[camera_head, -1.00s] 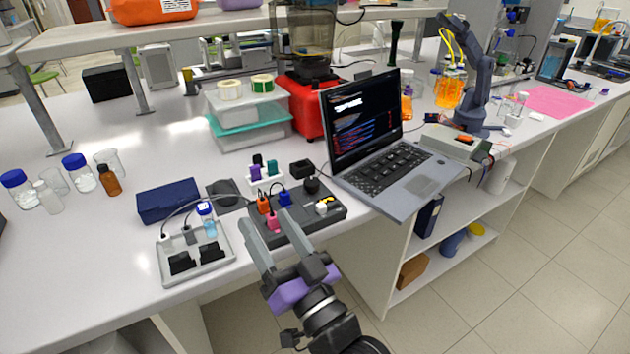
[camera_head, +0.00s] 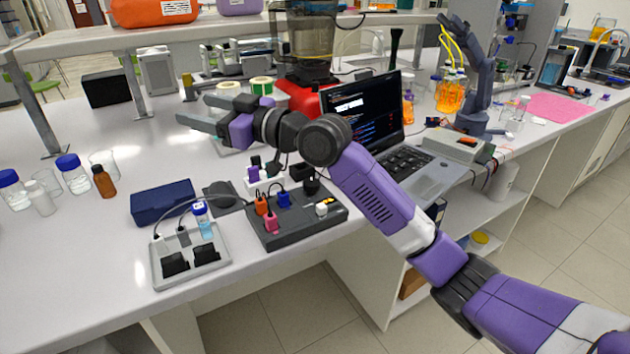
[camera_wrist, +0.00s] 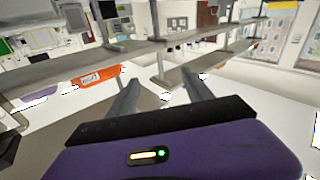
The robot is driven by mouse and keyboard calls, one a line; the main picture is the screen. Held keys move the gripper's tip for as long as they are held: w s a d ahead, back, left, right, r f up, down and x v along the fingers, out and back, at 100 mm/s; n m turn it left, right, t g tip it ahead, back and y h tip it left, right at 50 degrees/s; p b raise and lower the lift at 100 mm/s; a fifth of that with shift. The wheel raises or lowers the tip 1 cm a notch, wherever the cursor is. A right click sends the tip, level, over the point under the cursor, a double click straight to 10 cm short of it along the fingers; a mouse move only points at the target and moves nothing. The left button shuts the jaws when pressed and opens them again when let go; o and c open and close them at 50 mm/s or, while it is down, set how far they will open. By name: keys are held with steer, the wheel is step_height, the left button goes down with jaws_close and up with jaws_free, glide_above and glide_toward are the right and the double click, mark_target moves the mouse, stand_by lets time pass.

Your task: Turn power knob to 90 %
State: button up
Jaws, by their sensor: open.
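My gripper (camera_head: 193,109) is open and empty. A dark control box (camera_head: 292,226) sits near the bench's front edge, below and right of my gripper. It carries an orange plug (camera_head: 261,206), a pink plug (camera_head: 271,224), a blue plug (camera_head: 283,199) and a white knob-like part (camera_head: 321,209) beside a small yellow display. I cannot tell for sure which part is the power knob, nor read its setting.
The laptop (camera_head: 410,165) stands right, partly behind my arm. A navy box (camera_head: 163,201) and several bottles are further left. A shelf (camera_head: 60,43) overhangs the back.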

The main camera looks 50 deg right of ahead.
steer(key=d+f+n+g+h, duration=0.1)
steer(key=d+f+n+g, duration=0.1)
steer(key=d+f+g, duration=0.3)
steer(key=n+g+h+b, duration=0.2)
steer(key=g+h, duration=0.1)
steer(key=g, duration=0.6)
glide_toward(312, 182)
steer(key=f, duration=0.1)
steer(key=shift+x, duration=3.75)
steer(key=shift+w, duration=0.1)
jaws_close()
